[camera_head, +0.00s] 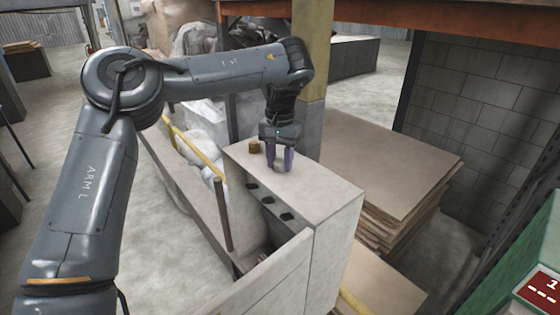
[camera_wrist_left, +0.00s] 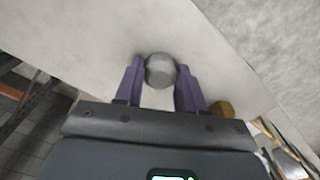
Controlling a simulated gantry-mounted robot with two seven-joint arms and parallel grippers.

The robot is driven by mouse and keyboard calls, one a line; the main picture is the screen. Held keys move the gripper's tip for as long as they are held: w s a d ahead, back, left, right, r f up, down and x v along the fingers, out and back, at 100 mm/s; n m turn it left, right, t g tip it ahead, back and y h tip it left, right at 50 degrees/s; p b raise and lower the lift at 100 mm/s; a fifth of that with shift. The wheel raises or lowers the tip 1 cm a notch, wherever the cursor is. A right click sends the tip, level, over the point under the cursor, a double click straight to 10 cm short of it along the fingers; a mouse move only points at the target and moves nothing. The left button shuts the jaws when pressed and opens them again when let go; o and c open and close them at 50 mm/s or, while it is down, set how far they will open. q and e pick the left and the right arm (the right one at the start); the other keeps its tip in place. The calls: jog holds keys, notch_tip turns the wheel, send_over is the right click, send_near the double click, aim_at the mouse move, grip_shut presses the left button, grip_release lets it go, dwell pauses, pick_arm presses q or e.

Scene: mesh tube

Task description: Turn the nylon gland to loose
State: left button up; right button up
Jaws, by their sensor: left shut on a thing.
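The nylon gland appears to be the grey, rounded knob (camera_wrist_left: 160,71) on the pale top of a box, seen in the left wrist view. My left gripper (camera_wrist_left: 159,74) is shut on it, with one purple finger at each side. In the head view my left gripper (camera_head: 281,163) points down onto the box top (camera_head: 320,188), and its fingers mostly hide the knob. How far the knob is turned cannot be told. My right gripper is in neither view.
A brass-coloured fitting (camera_head: 254,147) stands close to the left of the gripper, also in the left wrist view (camera_wrist_left: 222,109). Stacked boards (camera_head: 390,165) lie to the right, and a post (camera_head: 313,70) rises behind the gripper.

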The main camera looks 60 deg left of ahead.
aim_at(280, 160)
pick_arm(q)
jog(key=shift+r, duration=0.1)
dwell(0.5)
jog(key=o, duration=1)
jog(key=shift+o, duration=0.2)
notch_tip(280, 160, up, 11)
jog(key=p, duration=0.5)
jog(key=shift+p, duration=0.35)
